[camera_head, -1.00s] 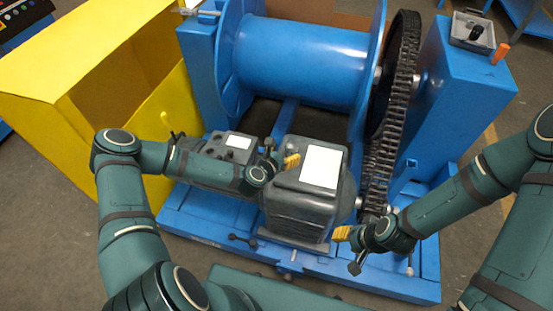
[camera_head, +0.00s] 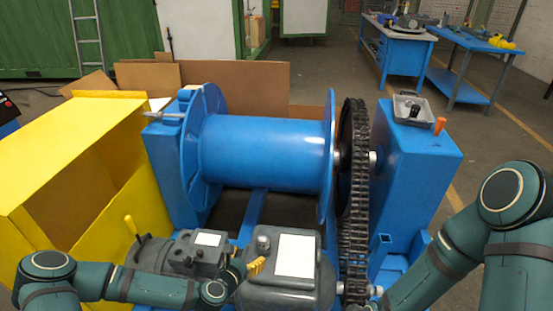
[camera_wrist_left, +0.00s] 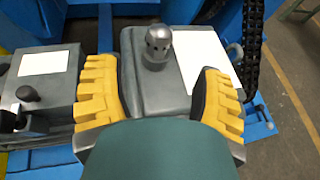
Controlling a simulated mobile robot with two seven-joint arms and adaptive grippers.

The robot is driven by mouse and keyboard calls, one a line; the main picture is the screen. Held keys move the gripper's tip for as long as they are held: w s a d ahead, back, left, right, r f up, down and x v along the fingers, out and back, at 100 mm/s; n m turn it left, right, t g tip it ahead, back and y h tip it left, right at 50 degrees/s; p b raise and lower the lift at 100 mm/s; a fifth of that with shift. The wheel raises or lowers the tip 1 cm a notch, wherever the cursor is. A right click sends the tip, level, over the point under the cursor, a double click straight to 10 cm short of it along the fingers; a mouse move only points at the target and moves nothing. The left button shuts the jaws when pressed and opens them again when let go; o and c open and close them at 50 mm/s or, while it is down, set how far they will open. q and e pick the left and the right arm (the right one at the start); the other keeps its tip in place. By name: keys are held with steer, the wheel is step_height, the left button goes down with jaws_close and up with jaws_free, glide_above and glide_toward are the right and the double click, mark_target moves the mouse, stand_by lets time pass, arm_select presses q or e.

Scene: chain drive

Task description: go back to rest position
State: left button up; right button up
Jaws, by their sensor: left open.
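My left gripper (camera_head: 250,268) is over the left side of the grey motor housing (camera_head: 312,292), which has a white label on top. In the left wrist view its yellow fingers (camera_wrist_left: 160,95) are apart with nothing between them. A round metal knob (camera_wrist_left: 157,45) on the motor top shows just beyond the fingers. My right arm (camera_head: 440,255) comes in from the right. My right gripper is below the edge of the head view and hidden. The chain (camera_head: 352,200) runs around the wheel beside the blue drum (camera_head: 268,152).
A yellow open guard (camera_head: 85,205) stands at the left. A tray (camera_head: 412,110) and an orange-handled tool (camera_head: 439,125) are on the blue post (camera_head: 425,160). Workbenches (camera_head: 395,45) stand behind.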

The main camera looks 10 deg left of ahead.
arm_select(q)
steer(key=s+d+f+m+g+h, duration=0.1)
steer(key=s+d+m+g, duration=0.25)
steer(key=m, duration=0.35)
steer(key=s+d+f+m+g+h, duration=0.1)
steer(key=s+d+f+m+g, duration=0.1)
steer(key=s+m, duration=0.4)
steer(key=s+d+f+m+g, duration=0.1)
steer(key=s+d+m+g, duration=0.2)
steer(key=m, duration=0.5)
steer(key=s+a+r+m+g+y, duration=0.1)
steer(key=s+m, duration=0.4)
steer(key=m, duration=0.5)
steer(key=shift+s+a+g+y, duration=0.25)
steer(key=shift+a+g+y, duration=0.15)
steer(key=shift+a+g, duration=0.5)
steer(key=shift+d+r, duration=0.1)
